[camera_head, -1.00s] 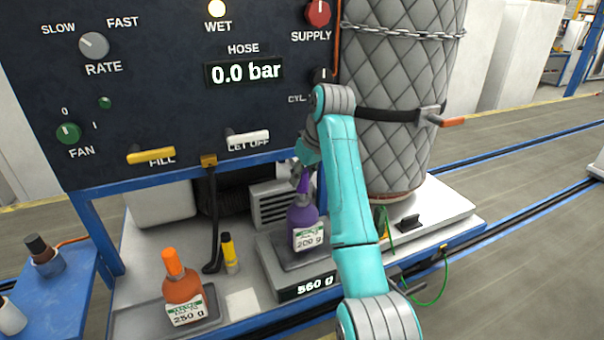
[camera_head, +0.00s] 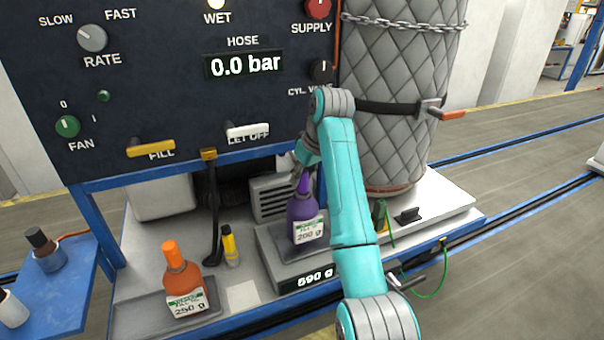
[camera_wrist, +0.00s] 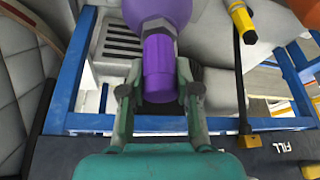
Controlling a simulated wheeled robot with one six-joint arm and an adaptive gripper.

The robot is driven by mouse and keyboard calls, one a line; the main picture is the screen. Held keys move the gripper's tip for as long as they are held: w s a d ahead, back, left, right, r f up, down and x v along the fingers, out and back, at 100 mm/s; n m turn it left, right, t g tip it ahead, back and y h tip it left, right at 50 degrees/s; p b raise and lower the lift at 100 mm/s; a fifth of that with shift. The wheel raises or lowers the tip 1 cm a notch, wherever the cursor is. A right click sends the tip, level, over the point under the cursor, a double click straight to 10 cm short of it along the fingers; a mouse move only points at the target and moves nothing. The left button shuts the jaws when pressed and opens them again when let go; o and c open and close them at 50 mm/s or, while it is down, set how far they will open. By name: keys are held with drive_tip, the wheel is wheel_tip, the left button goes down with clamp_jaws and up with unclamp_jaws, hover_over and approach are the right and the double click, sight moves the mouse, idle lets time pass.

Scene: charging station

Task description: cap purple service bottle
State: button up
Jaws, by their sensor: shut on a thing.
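My gripper (camera_head: 304,165) is above the bottle, partly hidden by my arm. In the wrist view my gripper (camera_wrist: 160,85) is shut on the purple cap (camera_wrist: 159,68), one finger on each side. The bottle's shoulder (camera_wrist: 157,10) shows right against the cap. Whether the cap is fully seated cannot be told. The scale reads 590 g.
An orange bottle (camera_head: 182,278) stands on a tray at the front left, with a yellow tube (camera_head: 229,245) behind it. A panel with FILL (camera_head: 151,148) and LET OFF (camera_head: 247,131) handles rises behind. A quilted cylinder (camera_head: 400,90) stands at the right.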

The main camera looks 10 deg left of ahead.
drive_tip(key=shift+f, duration=0.2)
drive_tip(key=o, duration=1)
wheel_tip(320, 180, up, 10)
